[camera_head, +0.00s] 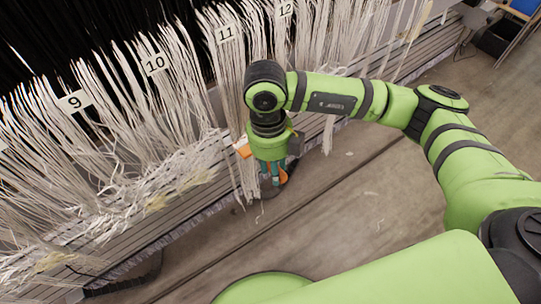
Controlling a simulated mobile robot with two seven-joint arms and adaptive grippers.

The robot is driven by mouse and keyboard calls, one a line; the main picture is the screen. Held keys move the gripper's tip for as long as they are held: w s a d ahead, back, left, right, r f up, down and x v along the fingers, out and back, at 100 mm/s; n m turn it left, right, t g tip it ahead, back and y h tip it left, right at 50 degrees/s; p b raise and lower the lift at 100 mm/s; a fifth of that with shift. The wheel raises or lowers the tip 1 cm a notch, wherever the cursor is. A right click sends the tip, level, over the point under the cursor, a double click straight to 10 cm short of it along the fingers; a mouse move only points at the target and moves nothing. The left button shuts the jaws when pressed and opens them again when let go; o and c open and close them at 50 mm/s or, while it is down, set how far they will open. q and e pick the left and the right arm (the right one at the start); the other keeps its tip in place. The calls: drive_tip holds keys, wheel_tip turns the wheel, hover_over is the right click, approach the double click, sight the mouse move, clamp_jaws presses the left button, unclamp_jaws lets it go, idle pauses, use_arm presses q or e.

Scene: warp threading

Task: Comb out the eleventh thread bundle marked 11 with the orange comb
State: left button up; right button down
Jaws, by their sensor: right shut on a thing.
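The thread bundle marked 11 (228,72) hangs as white strands at the upper middle of the head view, under its white number tag (225,34). My right gripper (272,185) points down at the lower part of this bundle. It is shut on the orange comb (243,151), which shows only as small orange pieces beside and below the wrist. Most of the comb and its teeth are hidden by the wrist and fingers. I cannot tell whether the teeth sit in the strands. My left gripper is not in view.
Bundles marked 9 (74,102), 10 (155,64) and 12 (286,10) hang on both sides. A grey ribbed beam (95,262) runs along behind their lower ends. The floor (340,215) in front is mostly clear. A dark bin (497,38) stands at the far right.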

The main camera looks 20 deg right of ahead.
drive_tip(key=shift+s+d+f, duration=0.15)
drive_tip(key=shift+s+f, duration=0.15)
drive_tip(key=shift+s, duration=0.2)
use_arm(q)
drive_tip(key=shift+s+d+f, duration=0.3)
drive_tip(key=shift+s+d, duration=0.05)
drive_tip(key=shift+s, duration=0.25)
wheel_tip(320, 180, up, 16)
drive_tip(key=p, duration=1.5)
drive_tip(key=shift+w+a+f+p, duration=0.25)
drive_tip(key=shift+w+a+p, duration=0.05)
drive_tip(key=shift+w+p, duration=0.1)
use_arm(e)
wheel_tip(320, 180, up, 26)
drive_tip(key=w+a, duration=0.1)
drive_tip(key=w, duration=0.1)
drive_tip(key=shift+f, duration=0.2)
drive_tip(key=shift+w+a, duration=0.1)
drive_tip(key=shift+w, duration=0.05)
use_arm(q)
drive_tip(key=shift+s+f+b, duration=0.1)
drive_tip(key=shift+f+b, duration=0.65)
use_arm(e)
drive_tip(key=shift+w+a, duration=0.1)
drive_tip(key=shift+w, duration=0.05)
